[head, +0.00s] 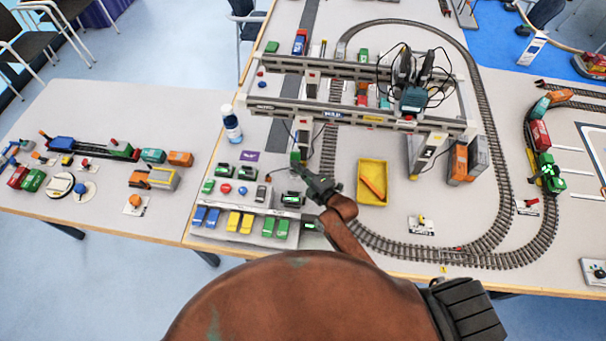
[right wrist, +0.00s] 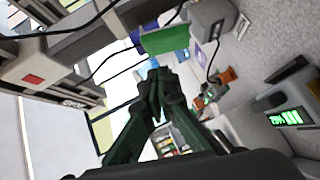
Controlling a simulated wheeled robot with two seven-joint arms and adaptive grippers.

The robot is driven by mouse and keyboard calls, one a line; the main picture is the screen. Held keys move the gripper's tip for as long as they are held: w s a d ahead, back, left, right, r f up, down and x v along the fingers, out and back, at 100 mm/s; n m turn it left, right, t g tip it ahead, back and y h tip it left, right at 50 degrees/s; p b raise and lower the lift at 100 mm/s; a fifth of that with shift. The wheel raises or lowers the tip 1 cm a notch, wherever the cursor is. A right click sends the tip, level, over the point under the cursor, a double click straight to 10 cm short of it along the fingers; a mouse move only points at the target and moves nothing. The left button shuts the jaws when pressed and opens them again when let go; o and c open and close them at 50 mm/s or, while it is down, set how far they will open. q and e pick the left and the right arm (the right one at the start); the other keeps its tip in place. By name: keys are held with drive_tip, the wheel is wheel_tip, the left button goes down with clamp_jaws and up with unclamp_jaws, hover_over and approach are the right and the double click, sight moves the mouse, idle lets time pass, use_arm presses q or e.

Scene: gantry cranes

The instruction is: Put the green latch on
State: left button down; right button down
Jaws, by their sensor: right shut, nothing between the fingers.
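A flat green piece, which looks like the green latch (right wrist: 168,40), shows in the right wrist view just beyond my fingertips, against a blue part and the grey crane frame. In the head view a small green patch (head: 295,157) shows at the foot of the crane's left front leg; I cannot tell whether it is the same piece. My right gripper (head: 300,168) is beside that leg, shut and empty. It also shows in the right wrist view (right wrist: 156,76), with its dark green fingers together. Whether the fingertips touch the green piece is unclear. My left gripper is out of view.
The gantry crane (head: 350,118) spans the track, with black cables around its trolley. A yellow tray (head: 372,199) stands right of my gripper. A rack of small coloured vehicles (head: 238,222) is to its left, with a blue-and-white bottle (head: 231,126) behind. Railway track (head: 497,190) curves around the right.

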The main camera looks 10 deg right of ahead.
sight(295, 158)
drive_tip(key=shift+w+d+f, duration=0.2)
drive_tip(key=shift+w+d, duration=0.1)
drive_tip(key=shift+w, duration=0.3)
drive_tip(key=shift+w+d+f, duration=0.2)
drive_tip(key=shift+w+d, duration=0.1)
drive_tip(key=shift+w, duration=0.3)
